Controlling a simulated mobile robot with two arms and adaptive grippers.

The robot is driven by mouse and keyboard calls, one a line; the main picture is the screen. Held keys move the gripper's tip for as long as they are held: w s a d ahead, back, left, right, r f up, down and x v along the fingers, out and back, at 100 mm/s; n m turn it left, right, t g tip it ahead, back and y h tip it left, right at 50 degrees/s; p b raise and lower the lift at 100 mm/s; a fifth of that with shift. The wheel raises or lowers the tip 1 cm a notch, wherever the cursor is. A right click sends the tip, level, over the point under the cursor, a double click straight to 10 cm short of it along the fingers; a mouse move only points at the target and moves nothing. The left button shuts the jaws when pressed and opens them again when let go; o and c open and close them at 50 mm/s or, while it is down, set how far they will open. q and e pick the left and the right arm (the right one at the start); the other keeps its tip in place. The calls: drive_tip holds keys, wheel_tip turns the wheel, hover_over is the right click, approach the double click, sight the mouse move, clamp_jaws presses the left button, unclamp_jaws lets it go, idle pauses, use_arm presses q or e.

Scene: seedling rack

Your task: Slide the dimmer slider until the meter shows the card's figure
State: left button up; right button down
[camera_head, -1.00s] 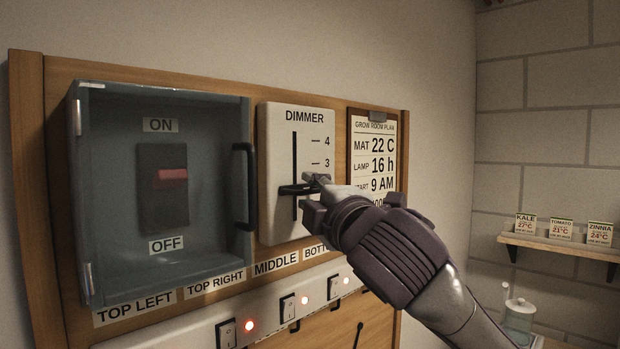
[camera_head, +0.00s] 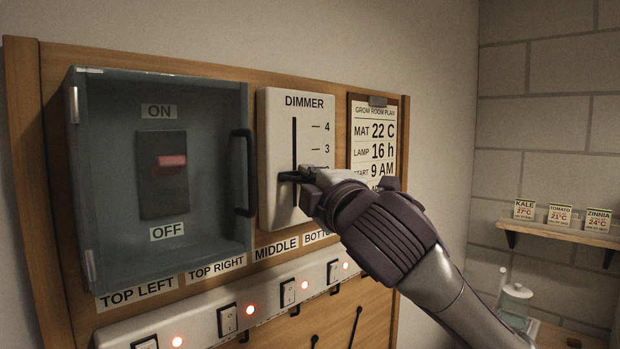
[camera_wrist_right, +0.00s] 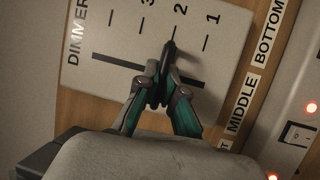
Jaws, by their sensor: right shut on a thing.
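The white dimmer plate (camera_head: 278,215) is on the wooden wall board, with a vertical black slot and a scale where 4 and 3 show. The black dimmer slider (camera_head: 288,177) sits below the 3 mark; in the right wrist view the slider (camera_wrist_right: 168,50) points at the 2 mark. My right gripper (camera_head: 311,184) is shut on the slider, and its teal-sided fingers (camera_wrist_right: 158,92) close around it in the wrist view. The grow room plan card (camera_head: 374,140) reads MAT 22 C, LAMP 16 h and START 9 AM; my gripper hides its lower part. No meter is visible. My left gripper is out of view.
A clear-covered box (camera_head: 92,180) with a red ON/OFF switch (camera_head: 172,162) and a black handle (camera_head: 243,172) stands left of the dimmer. Below are labelled rocker switches (camera_head: 228,319) with lit red lamps. A shelf (camera_head: 565,233) with seed packets is at the right.

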wheel_tip(320, 180, up, 4)
drive_tip(key=p, duration=0.3)
drive_tip(key=shift+r, duration=0.15)
drive_tip(key=c, duration=1.3)
unclamp_jaws()
drive_tip(key=shift+o, duration=0.2)
drive_tip(key=v, duration=1.2)
